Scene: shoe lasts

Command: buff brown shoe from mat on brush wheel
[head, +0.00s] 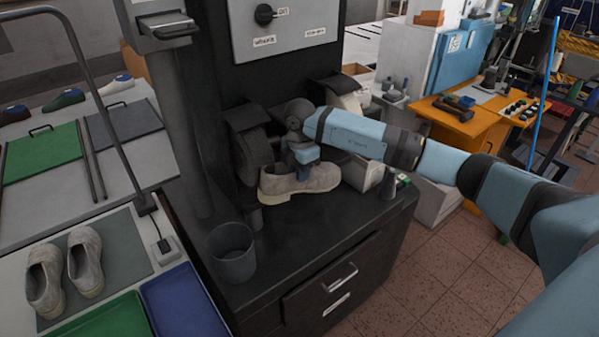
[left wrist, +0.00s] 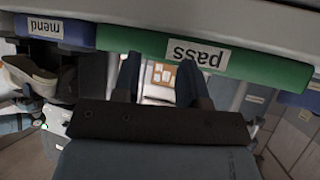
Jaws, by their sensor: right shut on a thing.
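A grey-brown shoe (head: 300,187) is held by my right gripper (head: 303,170) over the black bench top of the machine. The gripper is shut on it near its opening; the fingertips are partly hidden. The dark brush wheel (head: 252,155) sits under a hood just left of the shoe. The shoe's left end is close to the wheel; I cannot tell if they touch. A pair of similar grey-brown shoes (head: 84,262) stands on the grey-green mat (head: 125,250). My left gripper (left wrist: 158,78) shows only in the left wrist view, with its fingers apart and nothing between them.
A green tray (head: 110,318) and a blue tray (head: 185,302) lie at the lower left. A dark bin (head: 232,252) stands on the bench front. A second, pale wheel (head: 345,105) is behind.

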